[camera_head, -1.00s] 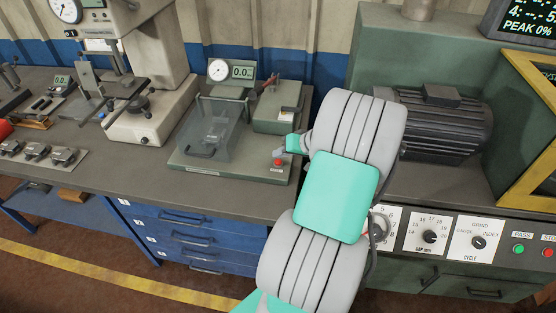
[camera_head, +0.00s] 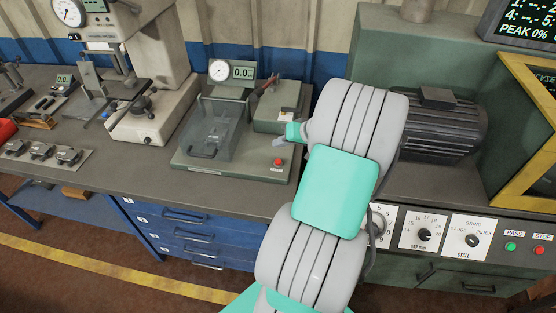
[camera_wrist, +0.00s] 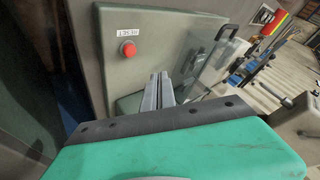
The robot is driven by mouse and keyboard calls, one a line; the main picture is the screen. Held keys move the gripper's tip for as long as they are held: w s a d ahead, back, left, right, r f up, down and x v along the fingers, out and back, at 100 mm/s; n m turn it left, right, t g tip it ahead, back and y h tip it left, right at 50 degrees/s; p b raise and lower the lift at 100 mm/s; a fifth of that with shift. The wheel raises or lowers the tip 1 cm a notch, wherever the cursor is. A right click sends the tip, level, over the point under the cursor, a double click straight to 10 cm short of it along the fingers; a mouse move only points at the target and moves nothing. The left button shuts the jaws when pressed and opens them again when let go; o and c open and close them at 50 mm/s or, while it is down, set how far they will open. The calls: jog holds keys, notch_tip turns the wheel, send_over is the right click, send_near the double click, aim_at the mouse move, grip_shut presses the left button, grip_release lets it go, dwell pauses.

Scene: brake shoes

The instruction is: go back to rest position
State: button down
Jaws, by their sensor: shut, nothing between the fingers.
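My gripper (camera_wrist: 158,90) shows in the wrist view with its two grey fingers together and nothing between them. In the head view its tip (camera_head: 279,142) pokes out at the left of my arm, over the right part of the test fixture's base; most of the gripper is hidden behind my arm. The test fixture (camera_head: 235,172) has a clear guard, a dial gauge and a digital readout. Its red button (camera_head: 278,162) is just below the gripper tip, and the button also shows in the wrist view (camera_wrist: 128,49). I cannot tell whether the fingers touch the fixture.
A press (camera_head: 150,100) stands left of the fixture. Several small parts lie on a plate (camera_head: 45,152) at the bench's left. A green grinding machine with a motor (camera_head: 438,125) and control panel (camera_head: 445,235) stands at right, partly behind my arm. Bench (camera_head: 120,180) front is bare.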

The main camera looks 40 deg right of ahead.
jog(key=w+a+r+n+g, duration=0.1)
jog(key=a+r+n+g, duration=0.15)
jog(key=a, duration=0.65)
jog(key=w+a+r+n+g, duration=0.1)
jog(key=a+r+n, duration=0.15)
jog(key=a, duration=0.75)
jog(key=s+a+r+n+g+h, duration=0.1)
jog(key=s+a+r, duration=0.3)
jog(key=s+a, duration=0.7)
jog(key=shift+s+a+n+g+h, duration=0.3)
jog(key=shift+a+g+h, duration=0.2)
jog(key=shift+a, duration=0.2)
